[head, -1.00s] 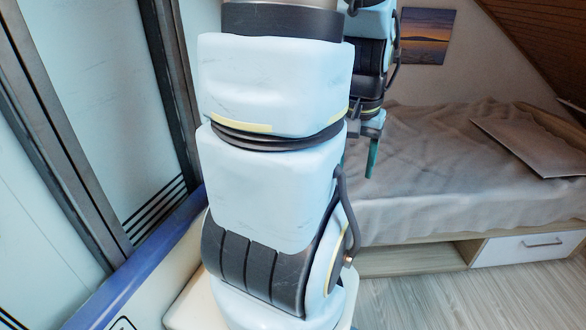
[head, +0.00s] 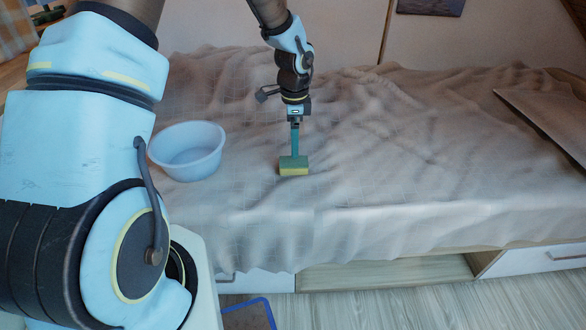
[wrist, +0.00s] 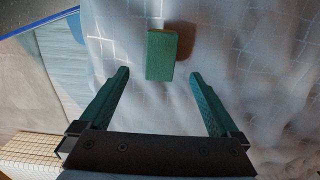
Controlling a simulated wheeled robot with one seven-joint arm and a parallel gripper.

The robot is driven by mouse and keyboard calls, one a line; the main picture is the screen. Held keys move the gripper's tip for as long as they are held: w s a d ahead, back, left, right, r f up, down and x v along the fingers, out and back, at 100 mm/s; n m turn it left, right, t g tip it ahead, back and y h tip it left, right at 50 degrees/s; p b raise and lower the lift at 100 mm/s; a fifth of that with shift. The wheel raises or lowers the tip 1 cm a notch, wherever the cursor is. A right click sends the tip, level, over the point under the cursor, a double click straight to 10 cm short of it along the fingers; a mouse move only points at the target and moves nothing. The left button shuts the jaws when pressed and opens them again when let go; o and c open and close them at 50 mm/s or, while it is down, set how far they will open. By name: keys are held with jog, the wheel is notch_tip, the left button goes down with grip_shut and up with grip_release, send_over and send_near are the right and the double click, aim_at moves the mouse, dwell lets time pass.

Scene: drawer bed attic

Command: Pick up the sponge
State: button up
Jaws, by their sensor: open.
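The sponge (head: 294,168) is a small block with a green top and a yellow lower layer. It lies on the bed's rumpled grey-beige cover. In the wrist view the sponge (wrist: 161,56) shows its green face, just beyond the fingertips and roughly centred between them. My gripper (head: 295,153) points down at the sponge in the head view, its teal fingers overlapping the sponge's top edge there. In the wrist view my gripper (wrist: 159,72) is open with nothing between its fingers. I cannot tell the exact height of the fingertips above the sponge.
A pale blue basin (head: 187,150) stands on the bed to the left of the sponge. A flat board (head: 550,118) lies at the bed's right. The cover (head: 400,150) around the sponge is otherwise clear. A blue-edged item (head: 248,314) is on the floor below the bed.

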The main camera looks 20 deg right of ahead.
aim_at(297, 161)
notch_tip(297, 161, down, 3)
jog(key=shift+d+f, duration=0.2)
jog(key=shift+f, duration=1.15)
jog(key=shift+d+f, duration=0.2)
jog(key=shift+f, duration=1.1)
jog(key=shift+c, duration=0.3)
jog(key=c, duration=1.4)
